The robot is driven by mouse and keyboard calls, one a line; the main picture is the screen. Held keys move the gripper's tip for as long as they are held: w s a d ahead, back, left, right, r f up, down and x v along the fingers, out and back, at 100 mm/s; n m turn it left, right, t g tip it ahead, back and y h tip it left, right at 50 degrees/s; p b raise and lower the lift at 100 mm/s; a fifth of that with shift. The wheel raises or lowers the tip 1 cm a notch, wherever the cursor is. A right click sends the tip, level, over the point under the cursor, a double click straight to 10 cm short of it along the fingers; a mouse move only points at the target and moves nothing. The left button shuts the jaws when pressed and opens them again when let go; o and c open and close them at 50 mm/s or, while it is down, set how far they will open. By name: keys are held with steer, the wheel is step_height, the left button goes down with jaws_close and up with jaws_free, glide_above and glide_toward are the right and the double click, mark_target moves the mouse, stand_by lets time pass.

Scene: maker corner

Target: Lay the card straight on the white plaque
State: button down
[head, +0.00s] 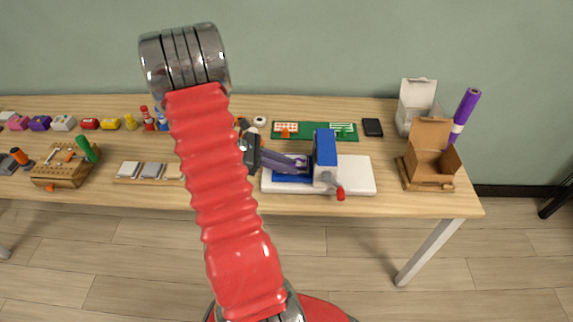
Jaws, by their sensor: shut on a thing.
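My gripper (300,164) is at the right of my red arm, over the left part of a white board (360,177) on the table. It is shut, apparently on the card, but the card's outline is too small and covered to make out. A flat blue piece (291,178) shows on the board below the gripper. White (129,169) and grey (152,170) tiles lie on a wooden strip at the left. I cannot tell for sure which white piece is the plaque.
A green board (315,131) and a black flat item (372,127) lie behind. An open cardboard box (432,167) and a purple tube (464,112) stand at the right. A wooden tool block (62,168) is at the left.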

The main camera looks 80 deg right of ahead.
steer(key=shift+f, duration=0.45)
stand_by(0.4)
steer(key=c, duration=1.6)
jaws_free()
steer(key=shift+w, duration=0.1)
steer(key=v, duration=1.3)
steer(key=shift+w+a+r, duration=0.1)
steer(key=shift+w+a, duration=0.05)
steer(key=shift+w, duration=0.15)
